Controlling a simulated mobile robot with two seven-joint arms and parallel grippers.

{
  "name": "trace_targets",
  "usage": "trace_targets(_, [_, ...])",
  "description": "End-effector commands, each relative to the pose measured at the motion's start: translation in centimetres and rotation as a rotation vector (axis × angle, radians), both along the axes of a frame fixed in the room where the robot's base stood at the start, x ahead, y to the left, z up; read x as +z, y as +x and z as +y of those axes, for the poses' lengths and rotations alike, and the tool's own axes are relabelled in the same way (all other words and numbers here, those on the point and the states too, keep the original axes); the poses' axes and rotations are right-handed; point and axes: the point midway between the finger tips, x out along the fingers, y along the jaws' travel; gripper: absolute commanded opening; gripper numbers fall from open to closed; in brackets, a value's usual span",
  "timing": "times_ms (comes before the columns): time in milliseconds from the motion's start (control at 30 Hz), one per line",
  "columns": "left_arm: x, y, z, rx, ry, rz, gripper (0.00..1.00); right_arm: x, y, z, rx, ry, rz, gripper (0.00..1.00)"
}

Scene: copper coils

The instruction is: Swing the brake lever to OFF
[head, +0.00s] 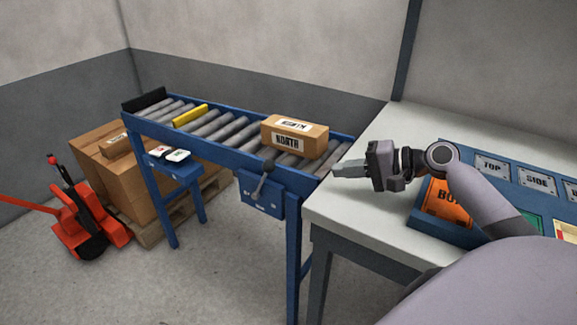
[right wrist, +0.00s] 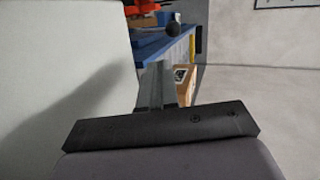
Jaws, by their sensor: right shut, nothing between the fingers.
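The brake lever (head: 263,178) is a grey arm with a dark round knob, on a blue box (head: 262,198) fixed to the near side of the roller conveyor. It leans up and slightly right. The box's small markings are too small to read. My right gripper (head: 336,170) is shut and empty, over the left edge of the pale table, to the right of the lever and apart from it. In the right wrist view the shut fingers (right wrist: 156,68) point towards the dark knob (right wrist: 173,30), which is beyond them. My left gripper is not in view.
A carton (head: 294,138) lies on the conveyor's rollers, with a yellow bar (head: 190,115) farther left. The pale table (head: 345,208) bears a blue tray (head: 425,222) with labelled plates. A red pallet truck (head: 88,222) and stacked cartons (head: 115,178) stand left. The floor in front is clear.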

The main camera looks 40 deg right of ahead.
Motion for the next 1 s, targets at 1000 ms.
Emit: trace_targets(1000, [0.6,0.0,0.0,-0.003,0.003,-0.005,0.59,-2.9,10.4,7.0,0.0,0.0,0.0,0.0])
